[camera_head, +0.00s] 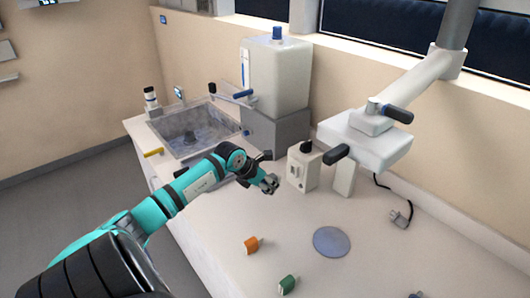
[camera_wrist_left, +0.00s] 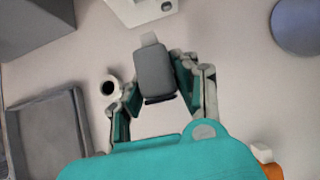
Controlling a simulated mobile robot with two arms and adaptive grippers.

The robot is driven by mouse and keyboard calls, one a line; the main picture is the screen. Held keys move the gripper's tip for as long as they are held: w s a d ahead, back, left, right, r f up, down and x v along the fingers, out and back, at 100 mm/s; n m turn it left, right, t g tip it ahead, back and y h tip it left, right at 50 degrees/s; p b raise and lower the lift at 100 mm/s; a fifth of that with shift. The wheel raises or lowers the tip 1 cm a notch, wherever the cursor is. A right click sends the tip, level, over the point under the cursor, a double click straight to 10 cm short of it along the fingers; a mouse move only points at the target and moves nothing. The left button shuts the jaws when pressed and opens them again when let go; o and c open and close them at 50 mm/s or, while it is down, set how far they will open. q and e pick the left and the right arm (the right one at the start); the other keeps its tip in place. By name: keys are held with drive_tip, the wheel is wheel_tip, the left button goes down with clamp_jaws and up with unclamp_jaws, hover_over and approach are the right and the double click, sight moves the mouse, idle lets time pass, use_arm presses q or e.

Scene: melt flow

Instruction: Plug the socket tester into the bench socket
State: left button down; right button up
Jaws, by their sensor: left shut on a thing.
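My left gripper (camera_head: 269,184) is shut on a grey block with a paler tip (camera_wrist_left: 154,75), which looks like the socket tester. In the left wrist view the block sits between the two fingers, its pale tip pointing away from the palm. In the head view the fingers mostly hide it. Just ahead of the gripper stands a white box (camera_head: 299,170) with a black knob on top; its lower edge also shows in the left wrist view (camera_wrist_left: 143,12). The tip and the box are apart. I cannot make out clearly which part is the bench socket. My right gripper is out of view.
An orange piece (camera_head: 251,245), a green piece (camera_head: 287,284) and a grey-blue disc (camera_head: 331,242) lie on the white bench. A grey plug (camera_head: 400,219) on a black cord lies at right. A sink (camera_head: 190,130) and a white tank (camera_head: 276,75) stand behind; a jointed white arm (camera_head: 367,140) overhangs.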

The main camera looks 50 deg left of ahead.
sight(279, 176)
use_arm(q)
drive_tip(key=shift+w+d+f+b, duration=0.1)
drive_tip(key=shift+w+b, duration=1)
drive_tip(key=shift+w, duration=1.2)
drive_tip(key=shift+b, duration=0.35)
drive_tip(key=shift+w+d+b, duration=0.15)
drive_tip(key=shift+w+b, duration=0.5)
drive_tip(key=shift+w, duration=0.25)
drive_tip(key=shift+w+r, duration=0.2)
drive_tip(key=shift+w, duration=0.4)
drive_tip(key=c, duration=0.9)
unclamp_jaws()
drive_tip(key=shift+w+f, duration=0.1)
